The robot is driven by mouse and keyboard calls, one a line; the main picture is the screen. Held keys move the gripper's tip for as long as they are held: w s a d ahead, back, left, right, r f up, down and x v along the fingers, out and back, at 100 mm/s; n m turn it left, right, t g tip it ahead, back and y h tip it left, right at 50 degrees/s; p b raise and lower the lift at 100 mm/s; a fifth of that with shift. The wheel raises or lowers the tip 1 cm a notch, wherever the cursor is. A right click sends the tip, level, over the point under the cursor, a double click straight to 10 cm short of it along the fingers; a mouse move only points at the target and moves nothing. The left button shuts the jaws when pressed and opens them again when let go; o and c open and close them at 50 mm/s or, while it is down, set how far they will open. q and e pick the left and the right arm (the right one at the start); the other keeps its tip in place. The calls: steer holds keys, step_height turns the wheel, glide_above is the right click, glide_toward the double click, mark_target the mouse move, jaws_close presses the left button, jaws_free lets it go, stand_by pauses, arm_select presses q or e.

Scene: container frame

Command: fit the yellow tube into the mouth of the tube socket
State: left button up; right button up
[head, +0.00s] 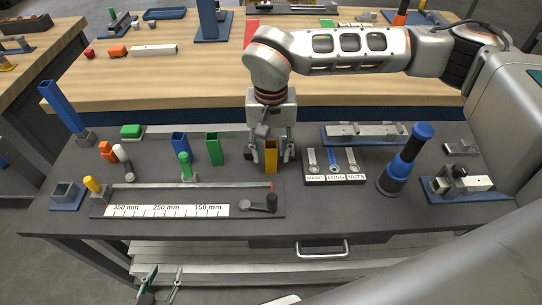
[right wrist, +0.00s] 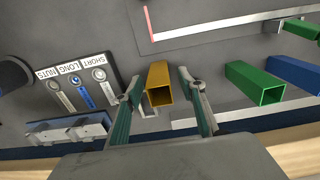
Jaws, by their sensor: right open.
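The yellow tube (head: 271,161), a hollow square tube, stands upright on the dark bench top. In the right wrist view the yellow tube (right wrist: 160,84) shows its open end between my right fingers. My right gripper (head: 271,154) is open with one finger on each side of the tube; the wrist view of this gripper (right wrist: 159,80) shows gaps between fingers and tube. A grey square socket on a blue plate, apparently the tube socket (head: 66,191), sits at the bench's left front, its mouth up and empty. My left gripper (head: 161,284) is open and empty, low in front of the bench.
A labelled hardware tray (head: 335,180) is close on the right.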

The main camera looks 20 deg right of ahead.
jaws_close()
steer(key=shift+r, duration=0.15)
step_height(320, 180, up, 20)
stand_by(0.6)
